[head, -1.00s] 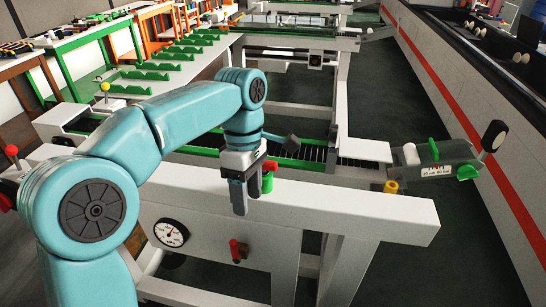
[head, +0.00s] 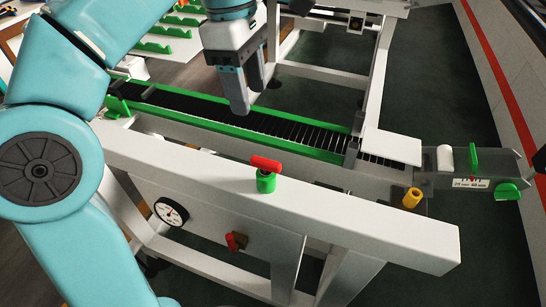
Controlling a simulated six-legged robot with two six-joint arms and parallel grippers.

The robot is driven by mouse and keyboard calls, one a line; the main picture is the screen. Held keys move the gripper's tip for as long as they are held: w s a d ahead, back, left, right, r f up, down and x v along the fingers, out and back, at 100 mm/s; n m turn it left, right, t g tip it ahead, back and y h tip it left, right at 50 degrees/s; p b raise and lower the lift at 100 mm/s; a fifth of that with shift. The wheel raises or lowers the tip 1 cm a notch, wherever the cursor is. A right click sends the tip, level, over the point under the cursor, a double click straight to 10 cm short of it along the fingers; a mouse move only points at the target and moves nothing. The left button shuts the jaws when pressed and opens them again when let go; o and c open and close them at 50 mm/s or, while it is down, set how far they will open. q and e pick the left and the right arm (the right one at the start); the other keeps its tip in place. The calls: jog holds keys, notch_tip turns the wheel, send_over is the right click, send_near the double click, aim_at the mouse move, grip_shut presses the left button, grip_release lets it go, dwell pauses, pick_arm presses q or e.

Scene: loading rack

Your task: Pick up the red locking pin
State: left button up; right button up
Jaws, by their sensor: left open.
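The red locking pin (head: 265,164) sits on top of a green socket (head: 266,182) on the white front beam (head: 340,212) of the rack. Its red handle lies sideways and shows clearly. My left gripper (head: 242,98) is open and empty, fingers pointing down, above and slightly left of the pin, apart from it. It appears over the roller track behind the beam. My right gripper is not in view.
A roller track with green rails (head: 300,150) runs behind the beam. A yellow peg (head: 412,198) stands to the right, near a grey lever unit (head: 470,172). A dial gauge (head: 171,211) and a red knob (head: 236,241) are on the front.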

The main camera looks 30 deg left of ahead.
pick_arm(q)
jog(key=b, duration=0.3)
send_over(265, 161)
jog(key=a, duration=0.1)
jog(key=f, duration=0.9)
jog(key=shift+s+a+f, duration=0.1)
jog(key=shift+a+f, duration=0.1)
jog(key=shift+f, duration=0.2)
jog(key=shift+s+d+f, duration=0.1)
jog(key=shift+d+f, duration=0.05)
jog(key=shift+f, duration=0.35)
jog(key=f, duration=0.3)
jog(key=d+f, duration=0.1)
jog(key=f, duration=0.1)
jog(key=shift+w+d, duration=0.1)
jog(key=shift+w, duration=0.2)
jog(key=shift+s, duration=0.1)
grip_shut()
